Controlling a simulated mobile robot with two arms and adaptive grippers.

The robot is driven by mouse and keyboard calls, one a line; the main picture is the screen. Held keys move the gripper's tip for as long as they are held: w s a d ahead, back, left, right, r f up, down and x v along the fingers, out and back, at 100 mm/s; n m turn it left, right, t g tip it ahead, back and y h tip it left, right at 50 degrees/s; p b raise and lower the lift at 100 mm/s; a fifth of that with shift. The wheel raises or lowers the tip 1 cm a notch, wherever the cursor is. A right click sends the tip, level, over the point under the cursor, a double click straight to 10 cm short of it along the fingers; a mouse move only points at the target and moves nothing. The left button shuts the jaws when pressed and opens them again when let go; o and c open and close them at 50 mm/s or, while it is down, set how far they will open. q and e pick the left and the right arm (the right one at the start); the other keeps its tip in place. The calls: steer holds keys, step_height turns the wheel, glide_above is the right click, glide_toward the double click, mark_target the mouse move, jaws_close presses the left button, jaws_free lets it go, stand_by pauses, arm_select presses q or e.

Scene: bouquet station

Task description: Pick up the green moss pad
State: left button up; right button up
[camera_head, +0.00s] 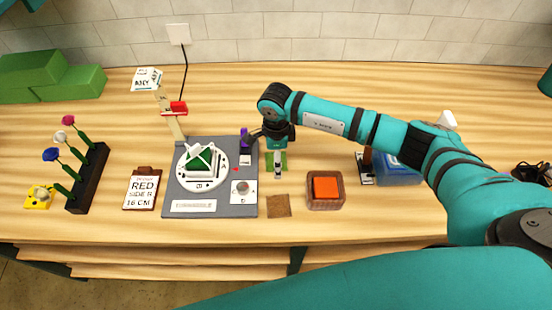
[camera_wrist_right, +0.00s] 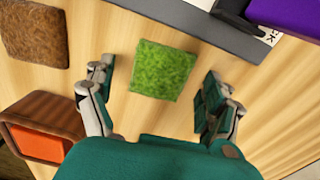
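The green moss pad (camera_head: 285,158) is a small flat square lying on the wooden table, right of the grey mat. It also shows whole in the right wrist view (camera_wrist_right: 163,70). My right gripper (camera_wrist_right: 156,82) is open, with one finger on each side of the pad and visible gaps between. In the head view my right gripper (camera_head: 278,166) is over the pad and hides part of it. Its exact height above the table is hard to tell. My left gripper is not in view.
A brown pad (camera_head: 278,206) and a brown tray (camera_head: 313,206) with an orange block (camera_head: 326,187) lie nearby. The grey mat (camera_head: 215,207) carries a white round stand with a green and white piece. A purple object (camera_head: 245,138) stands close left of the gripper.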

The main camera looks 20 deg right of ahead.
steer(key=c, duration=0.9)
steer(key=shift+o, duration=0.2)
